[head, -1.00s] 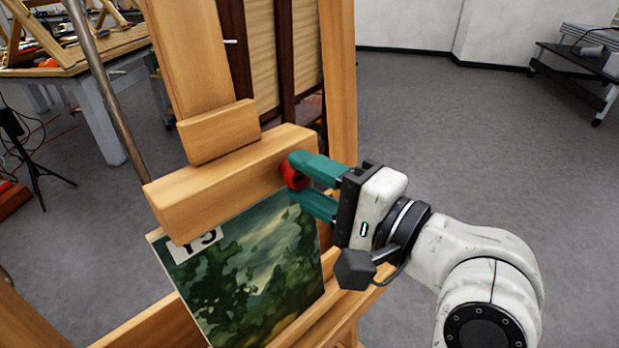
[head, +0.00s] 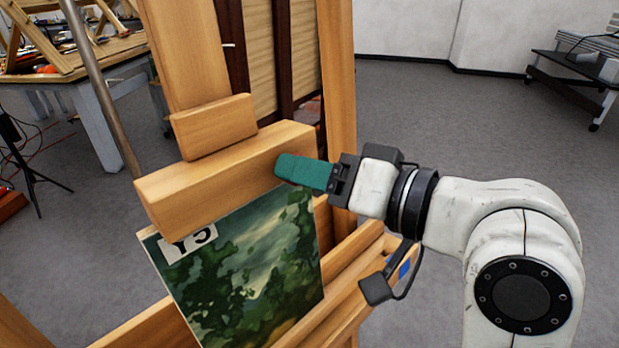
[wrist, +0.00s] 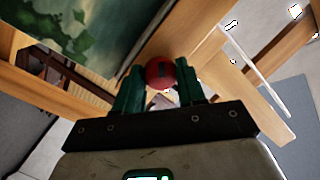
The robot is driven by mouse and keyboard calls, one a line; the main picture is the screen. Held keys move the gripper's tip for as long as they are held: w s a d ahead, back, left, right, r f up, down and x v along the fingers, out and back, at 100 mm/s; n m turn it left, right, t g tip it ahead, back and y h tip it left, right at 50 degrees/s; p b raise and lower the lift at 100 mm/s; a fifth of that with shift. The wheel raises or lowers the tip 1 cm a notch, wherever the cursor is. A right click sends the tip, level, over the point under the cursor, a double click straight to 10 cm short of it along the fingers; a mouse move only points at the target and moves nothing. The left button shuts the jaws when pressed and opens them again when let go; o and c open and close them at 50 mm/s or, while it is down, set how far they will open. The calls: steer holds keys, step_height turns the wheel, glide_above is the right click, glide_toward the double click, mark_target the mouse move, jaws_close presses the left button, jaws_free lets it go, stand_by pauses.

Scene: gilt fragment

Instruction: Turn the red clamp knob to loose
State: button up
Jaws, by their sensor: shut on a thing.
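The red clamp knob (wrist: 160,73) shows in the wrist view between the two green fingers of my gripper (wrist: 160,92). The fingers are shut on it, one on each side. In the head view my gripper (head: 288,170) is at the right part of the wooden clamp bar (head: 190,193), and its green finger hides the knob. The bar sits across the easel, just above the painting (head: 245,265), which bears a white label. The knob's turn position cannot be read.
The easel's wooden uprights (head: 195,60) rise behind the bar, and its lower ledge (head: 345,290) runs under the painting. A workbench (head: 75,85) stands at the back left and a dark low cart (head: 575,72) at the back right. The grey floor (head: 430,120) right of the easel is clear.

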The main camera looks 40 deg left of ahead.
steer(key=shift+r+n+t+h+b, duration=0.1)
steer(key=shift+n+t+h+b, duration=0.25)
steer(key=shift+n+b, duration=1.25)
steer(key=shift+r+n+t+h+b, duration=0.15)
steer(key=shift+n+h, duration=0.3)
steer(key=shift+n, duration=2.45)
steer(key=o, duration=1)
steer(key=shift+f, duration=0.1)
steer(key=shift+o, duration=0.2)
steer(key=v, duration=1.1)
steer(key=shift+b, duration=0.45)
steer(key=shift+a, duration=0.1)
